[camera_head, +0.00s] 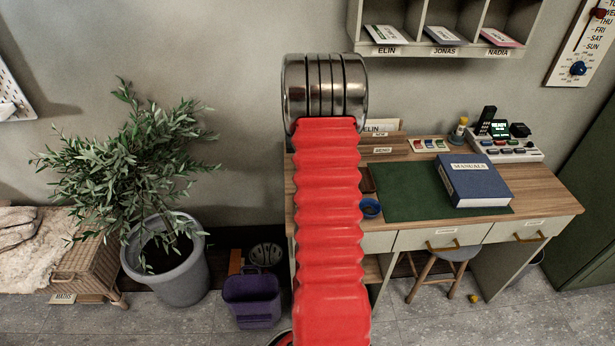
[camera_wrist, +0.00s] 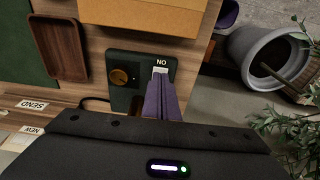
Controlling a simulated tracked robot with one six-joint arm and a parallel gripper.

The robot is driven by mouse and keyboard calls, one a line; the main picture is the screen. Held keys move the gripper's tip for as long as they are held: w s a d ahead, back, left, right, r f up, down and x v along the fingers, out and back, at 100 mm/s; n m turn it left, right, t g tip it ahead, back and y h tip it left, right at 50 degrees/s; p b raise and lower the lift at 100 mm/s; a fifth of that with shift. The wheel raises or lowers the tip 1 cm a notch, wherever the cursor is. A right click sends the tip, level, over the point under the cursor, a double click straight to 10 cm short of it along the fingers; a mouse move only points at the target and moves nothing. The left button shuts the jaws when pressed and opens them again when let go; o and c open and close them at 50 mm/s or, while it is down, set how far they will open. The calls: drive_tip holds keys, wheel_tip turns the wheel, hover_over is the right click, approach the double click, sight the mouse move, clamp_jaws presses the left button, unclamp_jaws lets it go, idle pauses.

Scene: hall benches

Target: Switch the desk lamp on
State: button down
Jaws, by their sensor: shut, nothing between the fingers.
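In the wrist view, a dark control plate (camera_wrist: 135,58) lies on the wooden desk. It carries a brass round knob (camera_wrist: 119,77) and a small white switch (camera_wrist: 160,69) with a label above it that reads "NO" in this upside-down picture. My gripper (camera_wrist: 160,77) is shut and empty; its purple fingers reach to the white switch. I cannot tell whether they touch it. A cable runs from the plate. I cannot make out the lamp's head or whether it is lit. In the head view, my red arm hides the plate and my gripper.
In the head view the desk holds a blue manuals binder (camera_head: 474,181), a green mat (camera_head: 400,203) and a blue cup (camera_head: 370,208). A potted plant (camera_head: 165,275) stands left.

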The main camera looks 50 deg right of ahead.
drive_tip(key=shift+f, duration=0.7)
idle(0.7)
drive_tip(key=shift+r, duration=0.15)
wheel_tip(320, 180, up, 7)
idle(1.0)
idle(0.5)
